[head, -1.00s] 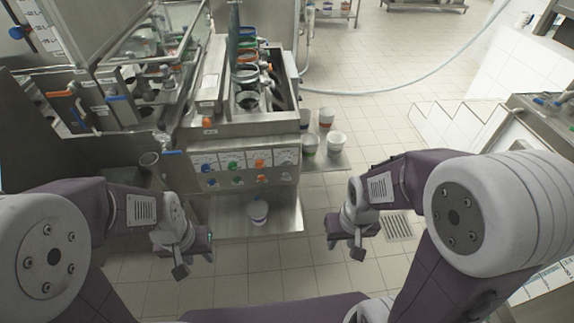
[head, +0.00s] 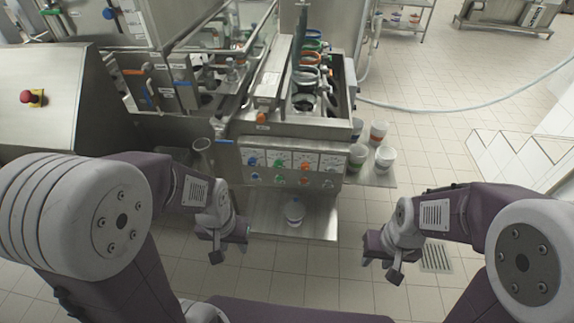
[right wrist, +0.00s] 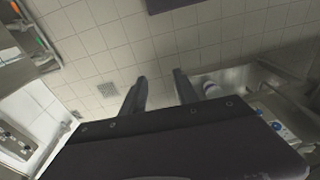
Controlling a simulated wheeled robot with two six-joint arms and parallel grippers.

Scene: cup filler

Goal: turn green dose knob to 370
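The green dose knob (head: 279,163) is on the upper row of the filler's front panel (head: 340,160), between a blue knob (head: 253,161) and an orange knob (head: 306,166). Its pointer and the scale numbers are too small to read. My left gripper (head: 230,250) is in front of the panel, to its lower left, apart from it and empty; its fingers look spread. My right gripper (head: 379,266) is to the panel's lower right, over the floor. In the right wrist view its fingers (right wrist: 160,90) are apart with nothing between them.
A lower row of coloured buttons runs below the knobs. A white cup (head: 294,211) stands on the metal tray (head: 322,225) under the panel. More cups stand on a shelf (head: 375,179) at the machine's right. A red emergency button (head: 32,97) is on the left housing. Tiled floor is open at right.

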